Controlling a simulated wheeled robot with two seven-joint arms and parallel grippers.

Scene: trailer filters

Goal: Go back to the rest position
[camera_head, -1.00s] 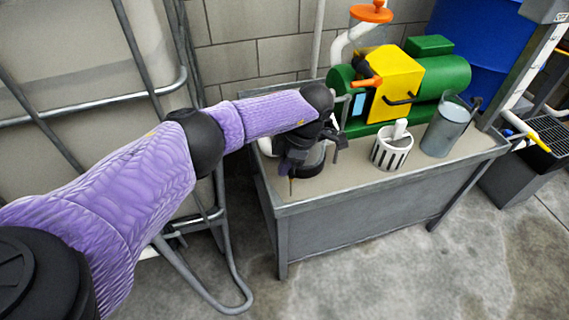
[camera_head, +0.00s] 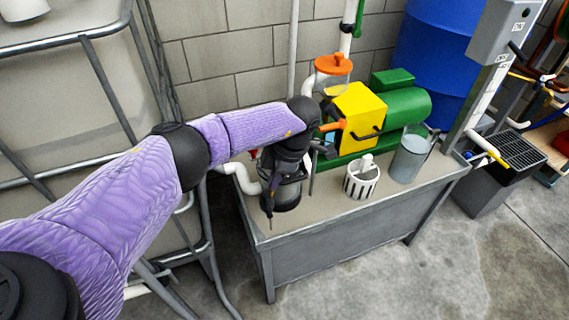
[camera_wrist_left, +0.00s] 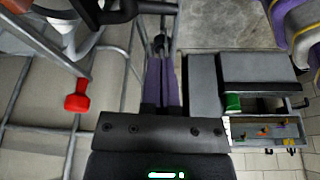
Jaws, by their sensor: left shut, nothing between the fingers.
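My left gripper (camera_head: 271,212) hangs at the end of my purple left arm, pointing down over the left front part of the grey bench (camera_head: 338,252). Its fingers are shut and empty. In the left wrist view the two fingers of the left gripper (camera_wrist_left: 162,68) lie together. Behind the gripper in the head view is a dark round pot (camera_head: 289,194), partly hidden by the gripper and wrist. I cannot tell whether they touch. My right gripper is not in view.
A white slotted basket (camera_head: 361,185) and a clear grey container (camera_head: 408,157) stand on the bench's right part. A green and yellow pump (camera_head: 358,115) stands behind them. A metal frame (camera_head: 108,97) and white pipe (camera_head: 241,178) are at left. Open floor (camera_head: 470,260) lies front right.

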